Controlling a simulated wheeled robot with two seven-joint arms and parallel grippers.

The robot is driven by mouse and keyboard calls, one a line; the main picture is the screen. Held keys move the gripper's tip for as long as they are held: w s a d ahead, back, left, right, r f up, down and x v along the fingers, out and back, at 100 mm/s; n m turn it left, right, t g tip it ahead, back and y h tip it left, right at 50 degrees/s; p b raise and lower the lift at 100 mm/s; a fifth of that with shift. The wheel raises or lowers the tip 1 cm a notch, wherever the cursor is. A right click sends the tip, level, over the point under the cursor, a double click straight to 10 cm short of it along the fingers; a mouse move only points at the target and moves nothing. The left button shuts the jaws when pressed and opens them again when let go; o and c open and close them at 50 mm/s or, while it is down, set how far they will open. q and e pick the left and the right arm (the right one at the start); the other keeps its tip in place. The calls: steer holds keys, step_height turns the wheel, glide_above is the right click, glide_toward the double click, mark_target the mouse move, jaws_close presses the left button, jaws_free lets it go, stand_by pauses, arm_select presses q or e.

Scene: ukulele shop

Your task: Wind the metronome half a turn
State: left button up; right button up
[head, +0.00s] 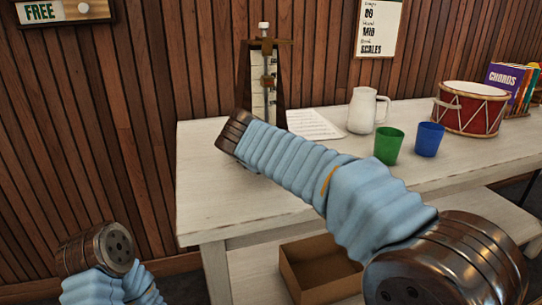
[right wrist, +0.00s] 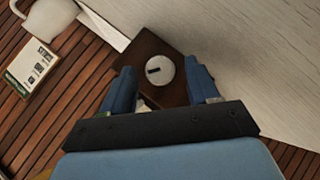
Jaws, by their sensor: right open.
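The metronome (head: 262,92) is a dark wooden case with a pale scale face and an upright rod, standing at the back left of the white table. My right forearm hides its lower part in the head view. In the right wrist view, its brown wooden side (right wrist: 140,52) carries a round whitish winding knob (right wrist: 166,75) with a dark slot. My right gripper (right wrist: 160,68) is open, its two blue fingers on either side of the knob with visible gaps. In the head view my right gripper is hidden behind the arm. My left gripper is out of view; only my left arm shows at bottom left.
On the table (head: 225,205) are a paper sheet (head: 312,124), a white pitcher (head: 361,112), a green cup (head: 388,146), a blue cup (head: 428,140), a red drum (head: 470,107) and books (head: 508,82). A cardboard box (head: 320,272) sits below. The front left tabletop is clear.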

steer(key=v, duration=1.2)
steer(key=shift+s+b, duration=0.35)
steer(key=shift+s, duration=0.05)
steer(key=shift+a+r, duration=0.1)
steer(key=shift+a, duration=0.05)
